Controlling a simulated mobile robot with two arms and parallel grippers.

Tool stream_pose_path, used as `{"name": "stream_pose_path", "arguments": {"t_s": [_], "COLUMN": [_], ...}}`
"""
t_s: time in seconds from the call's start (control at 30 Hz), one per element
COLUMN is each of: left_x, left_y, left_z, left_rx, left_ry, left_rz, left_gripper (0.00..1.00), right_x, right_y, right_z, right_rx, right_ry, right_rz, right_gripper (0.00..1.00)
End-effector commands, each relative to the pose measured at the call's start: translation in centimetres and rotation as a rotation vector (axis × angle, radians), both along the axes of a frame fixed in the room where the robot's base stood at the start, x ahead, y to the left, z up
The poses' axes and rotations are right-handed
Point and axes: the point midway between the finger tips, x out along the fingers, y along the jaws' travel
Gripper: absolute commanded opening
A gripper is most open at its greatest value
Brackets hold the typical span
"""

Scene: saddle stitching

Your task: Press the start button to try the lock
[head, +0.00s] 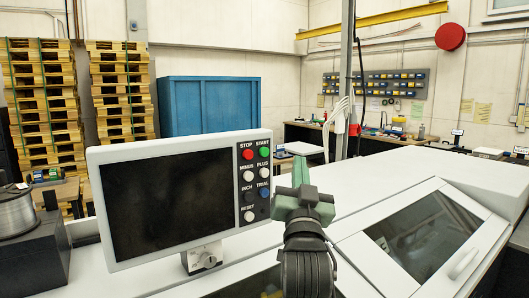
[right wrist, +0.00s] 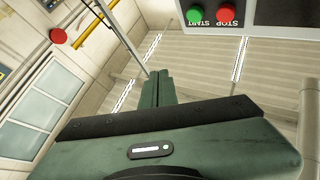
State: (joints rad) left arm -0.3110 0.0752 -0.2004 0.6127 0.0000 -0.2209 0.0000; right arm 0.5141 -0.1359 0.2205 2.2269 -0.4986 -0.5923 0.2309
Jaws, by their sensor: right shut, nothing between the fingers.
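The green START button (head: 264,152) is at the top right of the control panel (head: 180,258), beside the red STOP button (head: 247,154). In the right wrist view, the START button (right wrist: 194,15) shows at the top, upside down, left of the STOP button (right wrist: 224,13). My right gripper (head: 300,170) is shut and empty, to the right of the panel and slightly lower than START. Its fingertips (right wrist: 159,74) are together and apart from the buttons. My left gripper is not in view.
Other buttons for MINUS, PLUS, INCH, TRIAL and RESET sit below START and STOP. A dark screen (head: 170,203) fills the panel's left part. A white machine cover with a window (head: 422,240) lies to the right.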

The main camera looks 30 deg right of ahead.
Motion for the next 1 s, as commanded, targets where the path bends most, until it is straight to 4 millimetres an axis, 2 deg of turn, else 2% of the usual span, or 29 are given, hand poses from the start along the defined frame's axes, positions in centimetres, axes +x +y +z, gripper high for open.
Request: {"name": "stream_pose_path", "arguments": {"t_s": [0.17,0.4,0.6,0.8,1.0], "left_x": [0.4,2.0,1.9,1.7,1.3], "left_y": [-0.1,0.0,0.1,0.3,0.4], "left_z": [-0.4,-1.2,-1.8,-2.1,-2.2], "left_rx": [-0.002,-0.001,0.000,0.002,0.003], "left_ry": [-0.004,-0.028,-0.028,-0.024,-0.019], "left_rz": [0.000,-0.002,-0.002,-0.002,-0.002], "left_gripper": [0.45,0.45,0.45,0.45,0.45], "right_x": [1.2,4.6,7.1,8.5,8.8], "right_y": [0.1,0.4,0.6,0.7,0.7], "right_z": [-0.1,-0.2,-0.1,0.0,0.0], "right_rx": [0.001,0.002,0.003,0.000,0.000], "right_ry": [0.000,0.001,-0.001,0.000,0.000], "right_rz": [0.001,0.001,0.002,0.001,0.001], "right_gripper": [0.00,0.00,0.00,0.00,0.00]}}
